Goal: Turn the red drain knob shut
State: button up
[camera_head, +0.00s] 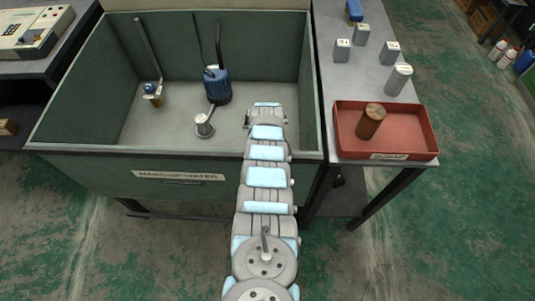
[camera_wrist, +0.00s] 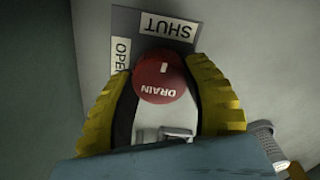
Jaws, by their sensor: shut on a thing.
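The red drain knob (camera_wrist: 160,78) shows in the wrist view, with "DRAIN" in upside-down letters and a short white mark. My gripper (camera_wrist: 160,70) has its yellow padded fingers on both sides of the knob, shut on it. Behind the knob is a grey plate with a "SHUT" label (camera_wrist: 168,27) and an "OPEN" label (camera_wrist: 121,55), partly hidden by the left finger. The white mark points up in the picture, between the two labels' directions as far as I can tell. In the head view my arm reaches into the tank, and the knob and gripper are hidden.
The green tank (camera_head: 85,75) marked "MAKE-UP WATER" holds a blue pump (camera_head: 217,86) and a grey cylinder with a lever (camera_head: 204,125).

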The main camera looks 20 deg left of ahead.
jog(key=shift+f, duration=0.1)
jog(key=o, duration=1.2)
jog(key=shift+r, duration=0.2)
jog(key=shift+w+r, duration=0.1)
jog(key=shift+r, duration=5.75)
jog(key=shift+r, duration=0.1)
